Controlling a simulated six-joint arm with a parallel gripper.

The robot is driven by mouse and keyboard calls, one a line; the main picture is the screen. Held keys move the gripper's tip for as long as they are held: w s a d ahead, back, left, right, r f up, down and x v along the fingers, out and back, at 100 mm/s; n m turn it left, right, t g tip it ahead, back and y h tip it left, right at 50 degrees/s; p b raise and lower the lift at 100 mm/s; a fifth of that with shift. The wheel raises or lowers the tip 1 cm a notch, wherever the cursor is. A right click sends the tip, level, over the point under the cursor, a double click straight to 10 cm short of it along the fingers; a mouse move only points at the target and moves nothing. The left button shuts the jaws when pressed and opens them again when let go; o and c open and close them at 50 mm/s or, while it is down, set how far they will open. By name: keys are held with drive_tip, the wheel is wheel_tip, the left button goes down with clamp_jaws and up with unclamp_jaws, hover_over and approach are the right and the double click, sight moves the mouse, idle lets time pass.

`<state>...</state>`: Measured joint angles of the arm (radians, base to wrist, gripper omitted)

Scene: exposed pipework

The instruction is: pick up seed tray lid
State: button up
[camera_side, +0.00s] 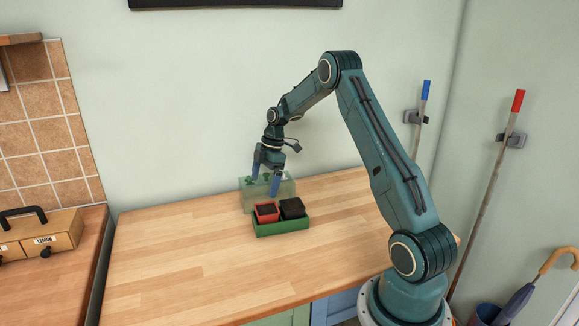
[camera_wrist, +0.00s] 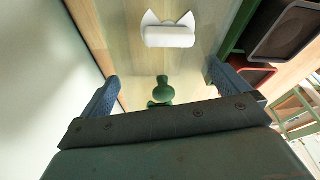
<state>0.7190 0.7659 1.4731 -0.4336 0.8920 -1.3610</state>
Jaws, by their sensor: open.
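The seed tray lid appears to be the translucent pale green box (camera_side: 247,202) standing on the wooden worktop near the wall, behind a green tray. My gripper (camera_side: 265,187) is above and in front of it in the side view, pointing down, with its two blue fingers apart. The right finger overlaps the box in the picture; I cannot tell whether it touches. In the wrist view my gripper (camera_wrist: 164,76) is open, with a dark green rounded object (camera_wrist: 162,92) between the fingers, partly hidden by the gripper body. Nothing is held.
The green tray (camera_side: 283,229) holds a red pot (camera_side: 267,213) and a black pot (camera_side: 291,208) right in front of the box. A white object with two pointed ends (camera_wrist: 168,37) lies beyond the fingers. The worktop (camera_side: 180,250) is clear to the left. The wall is close behind.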

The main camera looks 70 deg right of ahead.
drive_tip(key=c, duration=0.8)
drive_tip(key=shift+r, duration=0.15)
wheel_tip(320, 180, up, 10)
drive_tip(key=shift+f, duration=0.1)
idle(0.3)
idle(0.5)
